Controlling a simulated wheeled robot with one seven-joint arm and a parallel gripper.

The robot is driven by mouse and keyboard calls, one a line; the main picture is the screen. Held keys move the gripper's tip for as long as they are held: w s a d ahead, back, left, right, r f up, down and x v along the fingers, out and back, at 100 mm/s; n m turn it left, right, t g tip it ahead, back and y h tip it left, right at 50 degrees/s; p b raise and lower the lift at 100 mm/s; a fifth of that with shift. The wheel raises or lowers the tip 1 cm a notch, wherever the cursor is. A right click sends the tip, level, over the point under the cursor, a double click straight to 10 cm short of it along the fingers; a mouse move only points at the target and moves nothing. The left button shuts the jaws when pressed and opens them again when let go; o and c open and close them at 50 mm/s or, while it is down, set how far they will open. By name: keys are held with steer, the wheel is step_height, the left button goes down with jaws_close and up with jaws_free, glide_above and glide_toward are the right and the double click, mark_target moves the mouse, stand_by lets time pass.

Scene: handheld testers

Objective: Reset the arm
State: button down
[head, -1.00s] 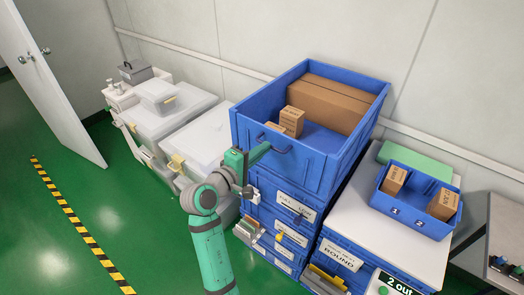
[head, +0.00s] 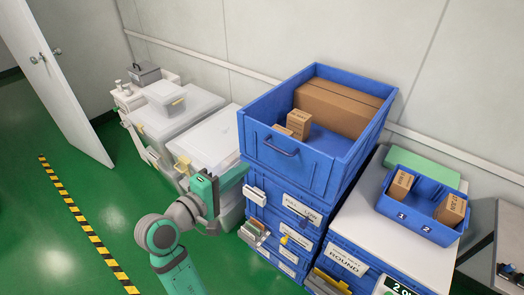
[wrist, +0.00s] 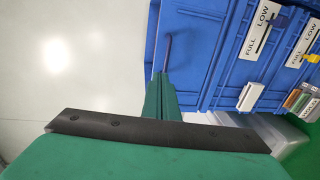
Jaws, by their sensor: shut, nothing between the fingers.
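My gripper (head: 240,168) is shut and empty. Whether the fingertips touch the bin cannot be told.
A large open blue bin (head: 283,171) holds a long carton (head: 340,105) and smaller boxes. A blue tray (head: 408,227) with two boxes stands on the right stack's white top. White lidded containers (head: 208,140) stand behind my arm. Green floor at left is clear.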

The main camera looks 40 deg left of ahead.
steer(key=shift+d, duration=0.15)
steer(key=shift+s, duration=0.1)
steer(key=s+d+f+m+g+y, duration=0.15)
steer(key=d+f+m, duration=0.35)
steer(key=d+f, duration=1.7)
steer(key=s+d+m+h, duration=0.3)
steer(key=s+d+m, duration=1.1)
steer(key=s, duration=0.5)
steer(key=shift+s+d+r, duration=0.15)
steer(key=shift+s+d, duration=0.1)
steer(key=shift+d, duration=0.95)
steer(key=shift+t, duration=0.25)
